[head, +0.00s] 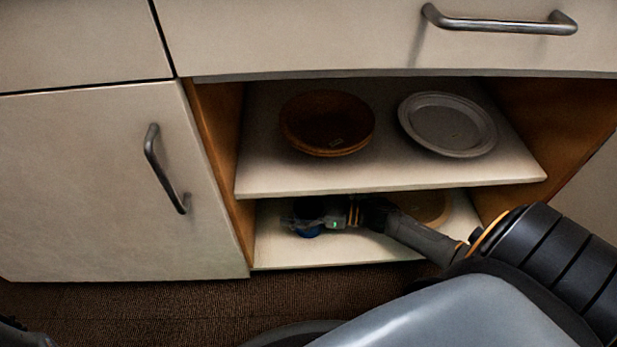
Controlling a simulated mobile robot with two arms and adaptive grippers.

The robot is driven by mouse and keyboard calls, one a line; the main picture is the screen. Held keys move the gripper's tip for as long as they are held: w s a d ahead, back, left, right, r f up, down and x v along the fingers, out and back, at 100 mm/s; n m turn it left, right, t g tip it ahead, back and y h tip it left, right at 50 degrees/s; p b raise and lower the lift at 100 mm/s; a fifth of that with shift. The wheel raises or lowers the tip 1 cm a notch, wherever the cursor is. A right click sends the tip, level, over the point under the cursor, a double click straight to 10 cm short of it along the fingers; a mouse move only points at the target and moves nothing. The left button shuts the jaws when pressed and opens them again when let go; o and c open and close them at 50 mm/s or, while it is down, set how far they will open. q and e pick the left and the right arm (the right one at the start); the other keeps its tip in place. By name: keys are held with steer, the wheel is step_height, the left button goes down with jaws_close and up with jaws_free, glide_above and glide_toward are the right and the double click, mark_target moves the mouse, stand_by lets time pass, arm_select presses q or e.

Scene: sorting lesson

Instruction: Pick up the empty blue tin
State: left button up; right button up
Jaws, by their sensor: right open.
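The blue tin (308,232) is on the lower shelf of the open cabinet, near its left side. Only a small blue part shows below my right gripper; the rest is hidden, so I cannot see whether it is empty. My right gripper (298,223) reaches in from the right under the upper shelf. It is open and right at the tin, overlapping it in the picture. I cannot tell whether the fingers touch it. My left gripper is not in view.
The upper shelf (270,180) hangs close above my right arm. It holds stacked brown plates (327,122) and a grey plate (447,124). A tan round thing (432,207) lies on the lower shelf (280,253), partly behind my arm. A closed door (80,190) is at left.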

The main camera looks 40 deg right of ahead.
steer(key=c, duration=1)
steer(key=shift+c, duration=1)
